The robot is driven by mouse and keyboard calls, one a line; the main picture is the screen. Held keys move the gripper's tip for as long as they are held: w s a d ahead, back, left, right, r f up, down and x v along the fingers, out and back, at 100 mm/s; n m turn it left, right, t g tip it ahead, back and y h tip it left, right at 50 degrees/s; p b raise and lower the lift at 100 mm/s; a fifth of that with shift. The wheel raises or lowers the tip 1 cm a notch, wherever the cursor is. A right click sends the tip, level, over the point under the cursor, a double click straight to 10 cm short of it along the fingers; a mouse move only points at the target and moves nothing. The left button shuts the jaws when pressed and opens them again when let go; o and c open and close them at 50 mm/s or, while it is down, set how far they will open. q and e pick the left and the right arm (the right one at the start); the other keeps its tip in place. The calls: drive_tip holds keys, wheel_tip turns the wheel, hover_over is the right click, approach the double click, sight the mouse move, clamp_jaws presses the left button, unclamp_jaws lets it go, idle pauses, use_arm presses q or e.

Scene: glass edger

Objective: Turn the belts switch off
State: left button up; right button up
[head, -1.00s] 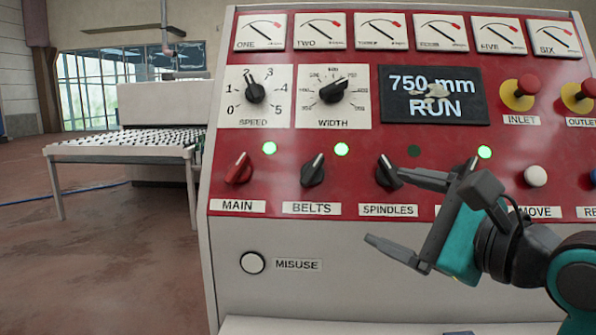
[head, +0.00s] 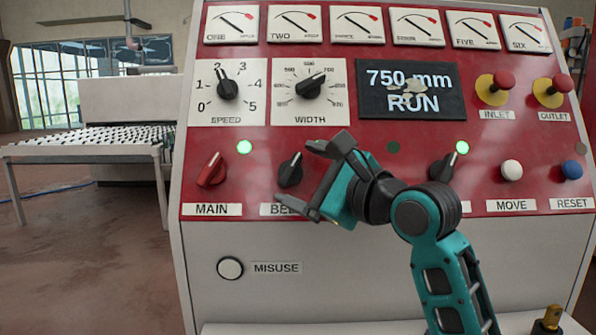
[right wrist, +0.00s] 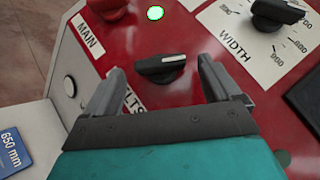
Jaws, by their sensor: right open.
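The belts switch (head: 290,170) is a black rotary knob with a white pointer line on the red panel, between the main and spindles positions. Its label (head: 272,209) is partly covered by my gripper. My right gripper (head: 309,178) is open just in front of the belts switch, with one finger above right and one below. In the right wrist view the belts knob (right wrist: 160,68) sits between and just beyond the two open fingers (right wrist: 158,85), apparently untouched. The lamp above the belts switch is hidden in the head view. My left gripper is not in view.
The red main switch (head: 212,169) is left of the belts switch, with a lit green lamp (head: 244,147). The width dial (head: 309,85) is above. The display (head: 411,89) reads 750 mm RUN. Inlet (head: 495,88) and outlet (head: 552,91) buttons are at right.

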drive_tip(key=shift+x, duration=0.95)
drive_tip(key=c, duration=1.1)
drive_tip(key=shift+o, duration=0.2)
